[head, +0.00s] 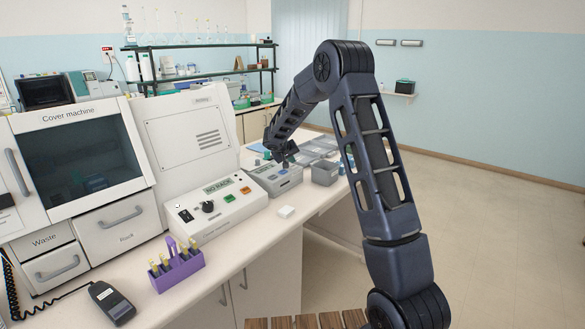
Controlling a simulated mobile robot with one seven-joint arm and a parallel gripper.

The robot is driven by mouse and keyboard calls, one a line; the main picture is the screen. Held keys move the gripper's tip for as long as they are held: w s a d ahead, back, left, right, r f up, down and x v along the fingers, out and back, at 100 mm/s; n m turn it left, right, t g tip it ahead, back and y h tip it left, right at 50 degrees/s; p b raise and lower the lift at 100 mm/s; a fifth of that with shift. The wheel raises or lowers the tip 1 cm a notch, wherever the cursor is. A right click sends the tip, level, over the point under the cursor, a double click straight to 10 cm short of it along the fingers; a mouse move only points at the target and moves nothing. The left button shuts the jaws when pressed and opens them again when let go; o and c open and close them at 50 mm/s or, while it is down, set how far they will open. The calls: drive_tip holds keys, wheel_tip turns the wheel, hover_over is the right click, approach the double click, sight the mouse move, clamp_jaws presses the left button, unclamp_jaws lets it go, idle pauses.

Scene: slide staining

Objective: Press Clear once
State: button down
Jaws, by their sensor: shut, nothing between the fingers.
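A white control box (217,211) on the bench has a display reading "NO RACK" (218,186), a black knob (207,207), a green button (229,198) and an orange button (245,190). A grey box (272,184) behind it to the right has a small display and a blue mark on its front. I cannot read the word Clear on either box; the labels are too small. My gripper (285,164) points down over the grey box, shut and empty. I cannot tell whether its tips touch the box.
A purple rack (180,271) with several tubes stands at the front left, by a dark handset (111,302). A small white block (286,212) lies near the bench edge. The cover machine (70,113) fills the left. A grey bin (324,173) stands right of my gripper.

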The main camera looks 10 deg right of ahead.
sight(292, 167)
drive_tip(key=shift+f, duration=0.15)
drive_tip(key=shift+f, duration=0.25)
drive_tip(key=shift+f, duration=0.35)
idle(0.6)
drive_tip(key=shift+r, duration=0.8)
drive_tip(key=shift+r, duration=0.1)
drive_tip(key=shift+r, duration=2.4)
